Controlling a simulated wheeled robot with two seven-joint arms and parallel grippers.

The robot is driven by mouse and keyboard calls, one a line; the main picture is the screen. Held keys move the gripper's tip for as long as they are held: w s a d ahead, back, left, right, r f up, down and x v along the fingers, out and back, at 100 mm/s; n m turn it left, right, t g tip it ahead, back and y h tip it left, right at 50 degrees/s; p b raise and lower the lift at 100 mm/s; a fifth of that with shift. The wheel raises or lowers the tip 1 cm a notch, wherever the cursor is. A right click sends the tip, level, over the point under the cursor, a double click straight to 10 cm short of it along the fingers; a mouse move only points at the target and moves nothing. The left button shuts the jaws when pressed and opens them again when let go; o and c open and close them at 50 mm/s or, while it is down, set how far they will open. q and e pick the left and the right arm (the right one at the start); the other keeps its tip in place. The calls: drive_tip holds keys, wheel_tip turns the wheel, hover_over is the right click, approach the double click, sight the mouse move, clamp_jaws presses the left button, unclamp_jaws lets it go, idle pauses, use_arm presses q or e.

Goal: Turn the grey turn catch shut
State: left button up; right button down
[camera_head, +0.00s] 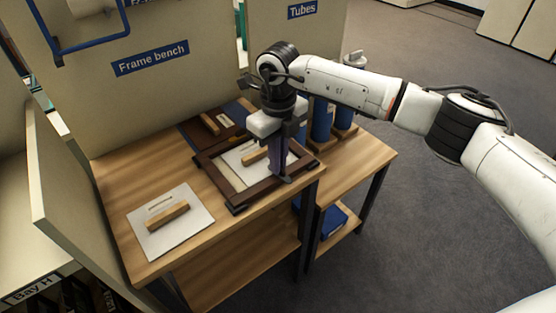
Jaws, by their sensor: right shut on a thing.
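A dark brown picture frame (222,185) lies flat on the wooden bench, with a pale panel inside it that carries a wooden handle bar (252,158). My right gripper (283,178) points down over the frame's right side, with its fingertips low at the frame's inner edge. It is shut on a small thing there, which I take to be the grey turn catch. The fingers hide the catch almost wholly, so its angle cannot be told. My left gripper is not in view.
A pale board (187,240) with a wooden handle lies at the bench's front left. A dark brown panel (228,120) with a handle lies behind the frame. Blue tubes (321,120) stand to the right. A blue box (333,221) sits on a lower shelf.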

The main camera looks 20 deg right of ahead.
drive_tip(key=shift+m, duration=0.6)
drive_tip(key=shift+w+r, duration=0.1)
drive_tip(key=c, duration=1.9)
unclamp_jaws()
wheel_tip(320, 180, up, 10)
drive_tip(key=shift+r+b, duration=0.15)
drive_tip(key=shift+b, duration=0.35)
